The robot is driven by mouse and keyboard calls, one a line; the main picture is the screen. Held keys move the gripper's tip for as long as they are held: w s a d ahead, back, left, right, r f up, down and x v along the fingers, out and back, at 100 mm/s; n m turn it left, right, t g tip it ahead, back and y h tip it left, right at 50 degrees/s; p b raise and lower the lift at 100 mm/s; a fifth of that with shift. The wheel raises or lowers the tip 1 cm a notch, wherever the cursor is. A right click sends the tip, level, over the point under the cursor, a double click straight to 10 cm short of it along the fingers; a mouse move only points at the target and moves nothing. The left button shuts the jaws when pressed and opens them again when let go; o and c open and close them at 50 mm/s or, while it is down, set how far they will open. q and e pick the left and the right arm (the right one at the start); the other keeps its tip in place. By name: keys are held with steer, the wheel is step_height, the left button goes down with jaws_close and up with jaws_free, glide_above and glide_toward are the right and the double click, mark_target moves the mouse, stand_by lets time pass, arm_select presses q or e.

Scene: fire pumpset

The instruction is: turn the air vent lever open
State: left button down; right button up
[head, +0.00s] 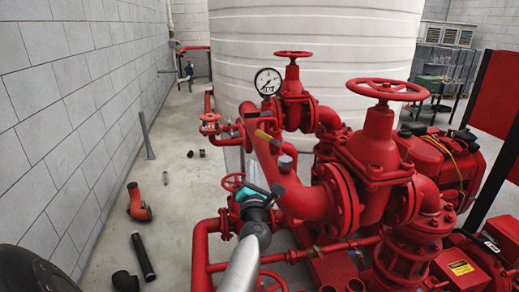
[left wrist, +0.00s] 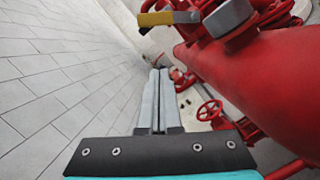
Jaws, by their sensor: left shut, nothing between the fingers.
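The air vent lever, with a yellow grip (head: 264,136), sits on top of the big red pipe in the head view. In the left wrist view the lever (left wrist: 168,18) is at the top, its yellow end pointing left and its grey part toward a grey cap (left wrist: 228,18). My left gripper (head: 256,191), with teal trim, is below and nearer than the lever in the head view; its fingers are hard to make out there. In the left wrist view its two grey fingers (left wrist: 160,74) are shut together, empty and apart from the lever. My right gripper is not in view.
The thick red pipe (left wrist: 275,85) runs close on the right of my left gripper. A pressure gauge (head: 267,81) and red handwheels (head: 387,90) stand around the lever. Loose pipe pieces (head: 143,257) lie on the floor at left. The space toward the block wall (head: 60,100) is open.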

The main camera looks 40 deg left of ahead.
mark_target(269, 139)
arm_select(q)
steer(key=w+a+r+p, duration=0.1)
steer(key=w+r, duration=0.3)
steer(key=shift+w+a+p, duration=0.15)
steer(key=shift+w+p, duration=0.15)
steer(key=shift+w, duration=0.1)
